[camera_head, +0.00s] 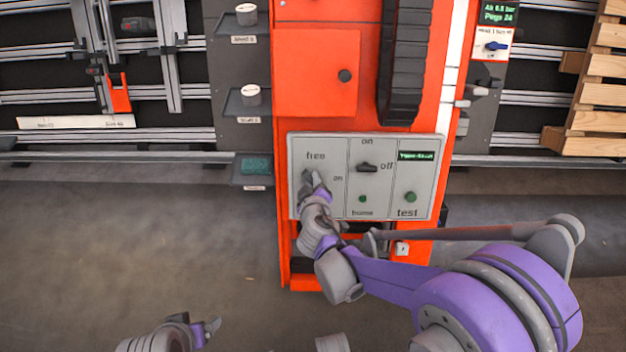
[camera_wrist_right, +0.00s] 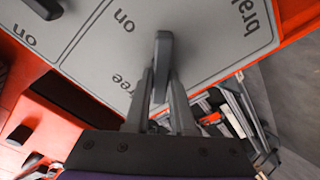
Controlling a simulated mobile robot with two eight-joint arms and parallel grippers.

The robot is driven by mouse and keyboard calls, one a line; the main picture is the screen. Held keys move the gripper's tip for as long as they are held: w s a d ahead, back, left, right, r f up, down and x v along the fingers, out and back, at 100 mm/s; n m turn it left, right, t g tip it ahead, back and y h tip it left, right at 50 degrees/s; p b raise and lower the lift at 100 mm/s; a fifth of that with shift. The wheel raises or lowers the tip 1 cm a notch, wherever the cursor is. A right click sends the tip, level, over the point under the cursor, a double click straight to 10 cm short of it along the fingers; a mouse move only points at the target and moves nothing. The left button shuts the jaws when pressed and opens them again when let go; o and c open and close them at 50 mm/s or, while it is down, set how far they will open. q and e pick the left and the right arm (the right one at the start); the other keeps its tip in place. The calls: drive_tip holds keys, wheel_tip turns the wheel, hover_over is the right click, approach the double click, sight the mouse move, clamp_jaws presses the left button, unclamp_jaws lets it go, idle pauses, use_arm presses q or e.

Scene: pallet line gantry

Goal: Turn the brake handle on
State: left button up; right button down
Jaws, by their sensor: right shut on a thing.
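The brake handle (camera_wrist_right: 163,60) is a dark grey bar on the left section of the light grey control panel (camera_head: 427,172). My right gripper (camera_head: 313,182) is at this section, below the word "free", and hides most of the handle in the head view. In the right wrist view my right gripper (camera_wrist_right: 160,88) is shut on the handle, fingers on both sides. The words "brake", "on" and partly hidden "free" surround it there.
The panel also has a dark on/off switch (camera_head: 368,167), a green home button (camera_head: 362,198), a green test button (camera_head: 410,197) and a small display (camera_head: 416,156). An orange cabinet (camera_head: 316,75) rises behind. Wooden pallets (camera_head: 600,90) stand far right. Floor at left is clear.

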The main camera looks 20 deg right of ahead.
drive_tip(key=n, duration=0.4)
drive_tip(key=shift+a+f+n+y, duration=0.1)
drive_tip(key=shift+f+n+y, duration=0.1)
drive_tip(key=shift+n+y, duration=0.1)
drive_tip(key=shift+s+f+n+g+b, duration=0.15)
drive_tip(key=shift+n+g+b, duration=0.25)
drive_tip(key=shift+n, duration=1.6)
drive_tip(key=c, duration=0.8)
unclamp_jaws()
drive_tip(key=shift+o, duration=0.2)
drive_tip(key=shift+a, duration=0.1)
drive_tip(key=p+v, duration=0.3)
drive_tip(key=v, duration=0.7)
drive_tip(key=shift+s+r, duration=0.2)
drive_tip(key=shift+s, duration=0.15)
